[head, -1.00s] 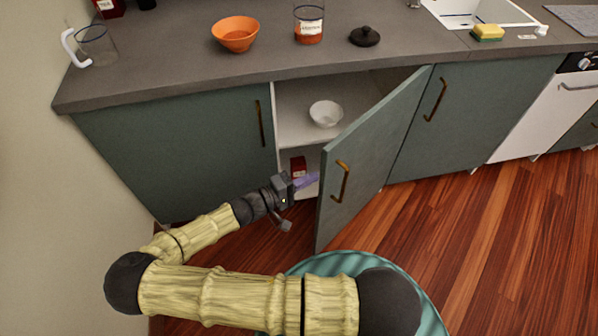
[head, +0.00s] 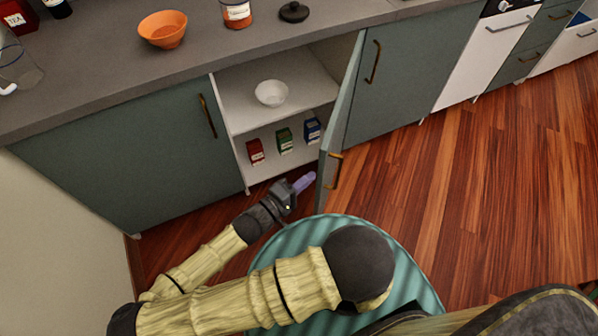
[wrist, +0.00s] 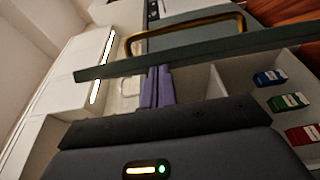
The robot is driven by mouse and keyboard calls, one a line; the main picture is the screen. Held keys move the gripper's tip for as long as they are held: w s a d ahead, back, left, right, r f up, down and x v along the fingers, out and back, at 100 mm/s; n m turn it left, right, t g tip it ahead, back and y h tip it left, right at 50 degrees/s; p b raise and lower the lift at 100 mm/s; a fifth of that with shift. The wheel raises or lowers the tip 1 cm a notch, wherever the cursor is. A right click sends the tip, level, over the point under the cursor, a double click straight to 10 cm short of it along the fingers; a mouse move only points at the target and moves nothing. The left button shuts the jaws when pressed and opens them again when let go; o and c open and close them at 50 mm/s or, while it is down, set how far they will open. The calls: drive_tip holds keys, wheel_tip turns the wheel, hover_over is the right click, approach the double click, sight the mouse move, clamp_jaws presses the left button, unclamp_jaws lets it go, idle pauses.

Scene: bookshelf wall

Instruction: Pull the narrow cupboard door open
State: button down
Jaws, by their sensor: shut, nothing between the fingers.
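The narrow cupboard door (head: 340,130) is grey-green and stands swung wide out from the cabinet, seen nearly edge-on in the head view. Its brass handle (head: 334,170) is on the outer face, turned away from the cupboard's inside. My gripper (head: 304,183) is low in front of the opening, on the inner side of the door near its free edge. The purple fingers (wrist: 158,88) are shut and empty, and in the wrist view they reach to the door's edge (wrist: 200,50). I cannot tell whether they touch it. The handle (wrist: 185,32) shows beyond that edge.
Inside the open cupboard, a white bowl (head: 272,93) stands on the upper shelf. Red (head: 256,151), green (head: 285,140) and blue (head: 312,130) boxes stand below. A closed door (head: 130,165) is at left. A teal striped round thing (head: 400,275) lies under my arm. Wooden floor (head: 450,190) is clear at right.

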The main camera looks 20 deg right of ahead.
idle(0.4)
drive_tip(key=v, duration=1.1)
drive_tip(key=shift+a+b, duration=0.35)
drive_tip(key=shift+b, duration=0.05)
